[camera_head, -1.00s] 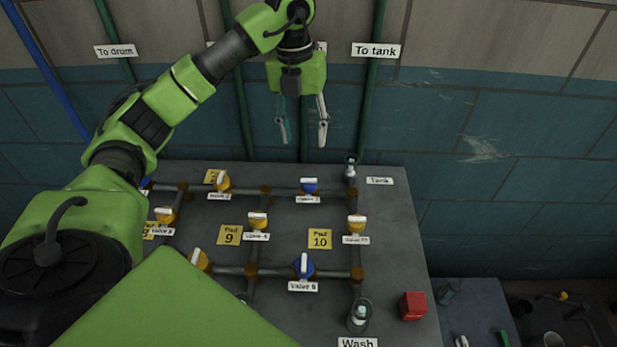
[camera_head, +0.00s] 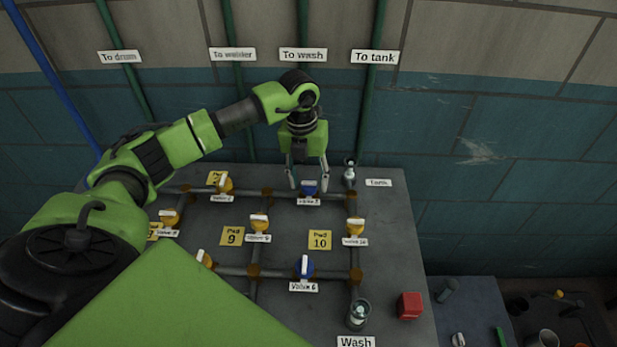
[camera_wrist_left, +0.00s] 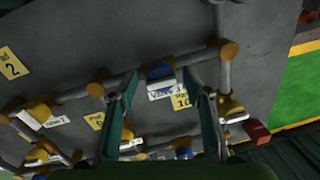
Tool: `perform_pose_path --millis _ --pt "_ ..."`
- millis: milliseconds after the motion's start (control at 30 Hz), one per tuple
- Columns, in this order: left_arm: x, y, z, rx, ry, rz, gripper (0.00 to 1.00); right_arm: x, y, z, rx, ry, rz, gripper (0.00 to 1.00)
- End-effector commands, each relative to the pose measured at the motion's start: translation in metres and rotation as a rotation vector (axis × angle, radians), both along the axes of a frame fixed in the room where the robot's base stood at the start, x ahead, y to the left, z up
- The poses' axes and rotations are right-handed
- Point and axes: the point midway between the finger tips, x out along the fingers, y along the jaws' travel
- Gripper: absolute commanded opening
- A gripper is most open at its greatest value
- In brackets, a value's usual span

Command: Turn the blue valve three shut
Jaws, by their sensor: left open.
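The blue valve (camera_head: 309,188) in the upper row sits on a pipe run on the grey panel. Its label is mostly unreadable in the head view but looks like "Valve 3". The valve also shows in the left wrist view (camera_wrist_left: 160,71), with a pale handle bar across its near side. My left gripper (camera_head: 308,181) points down over it, open, with one finger on each side. In the left wrist view the fingers (camera_wrist_left: 160,84) flank the valve with gaps; I see no grip on it. My right gripper is out of view.
A second blue valve (camera_head: 304,267) sits lower on the panel. Yellow valves (camera_head: 355,226) stand around on the same pipes. A glass fitting (camera_head: 350,172) rises right of my gripper. A red block (camera_head: 410,305) lies at the panel's right edge.

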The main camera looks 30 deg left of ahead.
Motion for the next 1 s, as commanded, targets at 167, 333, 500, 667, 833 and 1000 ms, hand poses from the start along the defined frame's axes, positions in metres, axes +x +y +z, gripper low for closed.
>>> perform_pose_path --millis 167,333,500,667,833,1000 --pt "0.0 0.0 -0.001 0.0 0.0 0.0 0.45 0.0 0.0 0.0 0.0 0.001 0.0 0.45" --pt "0.0 0.0 0.0 0.0 0.0 0.0 0.14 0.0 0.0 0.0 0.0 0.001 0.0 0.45" --pt "0.0 0.0 0.0 0.001 0.0 0.0 0.07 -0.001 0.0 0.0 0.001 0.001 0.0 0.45" --pt "0.0 0.0 -0.001 0.001 0.0 -0.014 0.07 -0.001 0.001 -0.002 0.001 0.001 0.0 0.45" --pt "0.001 0.001 -0.002 0.002 0.0 -0.072 0.07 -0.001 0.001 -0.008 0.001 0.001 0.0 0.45" --pt "0.002 0.0 -0.002 0.001 -0.002 -0.182 0.07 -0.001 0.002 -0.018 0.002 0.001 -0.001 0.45"
